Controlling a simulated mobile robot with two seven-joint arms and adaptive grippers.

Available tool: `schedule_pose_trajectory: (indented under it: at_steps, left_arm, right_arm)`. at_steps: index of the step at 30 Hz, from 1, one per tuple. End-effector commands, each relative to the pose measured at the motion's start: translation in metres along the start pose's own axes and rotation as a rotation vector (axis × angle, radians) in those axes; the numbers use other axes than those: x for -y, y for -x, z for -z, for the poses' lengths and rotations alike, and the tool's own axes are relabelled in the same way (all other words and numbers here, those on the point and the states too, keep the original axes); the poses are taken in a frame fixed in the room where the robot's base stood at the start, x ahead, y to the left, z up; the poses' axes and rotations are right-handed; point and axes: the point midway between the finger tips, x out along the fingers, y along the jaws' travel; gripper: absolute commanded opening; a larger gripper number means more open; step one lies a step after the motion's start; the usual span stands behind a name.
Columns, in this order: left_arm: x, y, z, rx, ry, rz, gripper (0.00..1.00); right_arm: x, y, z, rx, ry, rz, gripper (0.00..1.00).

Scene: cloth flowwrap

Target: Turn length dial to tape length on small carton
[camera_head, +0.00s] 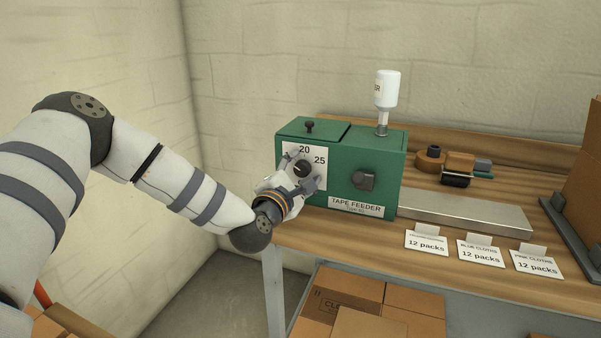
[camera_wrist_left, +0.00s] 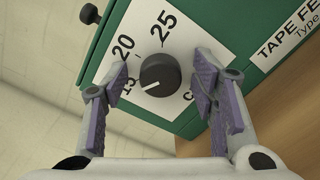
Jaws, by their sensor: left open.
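The green tape feeder (camera_head: 391,160) stands at the left end of the wooden bench. Its black round length dial (camera_head: 302,168) sits on a white scale plate; 20 and 25 show in the head view. In the left wrist view the dial (camera_wrist_left: 160,75) has a white pointer line aimed to the lower left, near the partly covered 15. My left gripper (camera_head: 303,174) is at the dial, its jaws open. In the left wrist view its purple-padded fingers (camera_wrist_left: 161,84) stand on either side of the dial with gaps. My right gripper is out of view. I cannot tell which carton is the small one.
A second black knob (camera_head: 363,181) is on the feeder front, and a white bottle (camera_head: 387,89) stands on top. A metal plate (camera_head: 464,213), pack cards (camera_head: 427,243) and a tape tool (camera_head: 458,168) lie to the right. Cartons (camera_head: 350,300) sit below the bench.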

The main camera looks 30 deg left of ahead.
Motion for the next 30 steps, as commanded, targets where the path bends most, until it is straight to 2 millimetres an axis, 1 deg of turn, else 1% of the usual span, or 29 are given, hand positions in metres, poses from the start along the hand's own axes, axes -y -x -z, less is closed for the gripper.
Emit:
schedule_pose_trajectory:
  at_steps: [1, 2, 3, 5, 6, 8, 14, 20, 26, 30]
  left_arm:
    - [0.000, 0.000, 0.000, 0.000, 0.000, 0.000, 0.53]
    - [0.000, 0.000, 0.000, 0.000, 0.000, 0.000, 0.48]
    - [0.000, 0.000, 0.000, 0.000, 0.000, 0.000, 0.39]
    - [0.000, 0.000, 0.000, 0.000, -0.001, 0.000, 0.25]
    - [0.000, 0.000, 0.000, 0.000, -0.001, 0.000, 0.16]
    - [0.000, 0.000, 0.000, 0.000, -0.001, 0.000, 0.05]
    - [0.000, 0.001, 0.000, 0.000, -0.007, 0.000, 0.05]
    - [-0.001, 0.001, 0.000, 0.000, -0.067, -0.001, 0.05]
    - [-0.002, 0.001, -0.001, 0.001, -0.206, -0.001, 0.05]
    - [-0.003, 0.001, -0.002, 0.001, -0.337, -0.002, 0.05]
  right_arm:
    - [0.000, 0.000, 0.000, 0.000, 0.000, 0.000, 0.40]
    - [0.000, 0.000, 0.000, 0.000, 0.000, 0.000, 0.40]
    - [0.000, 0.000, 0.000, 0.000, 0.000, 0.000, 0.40]
    - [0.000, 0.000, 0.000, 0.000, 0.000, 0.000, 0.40]
    - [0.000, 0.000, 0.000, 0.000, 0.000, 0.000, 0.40]
    - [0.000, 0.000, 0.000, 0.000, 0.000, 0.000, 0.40]
    - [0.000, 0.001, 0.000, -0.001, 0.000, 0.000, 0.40]
    - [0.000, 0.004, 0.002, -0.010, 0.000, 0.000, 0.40]
    - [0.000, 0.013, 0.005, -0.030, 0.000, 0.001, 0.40]
    - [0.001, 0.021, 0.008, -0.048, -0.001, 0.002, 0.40]
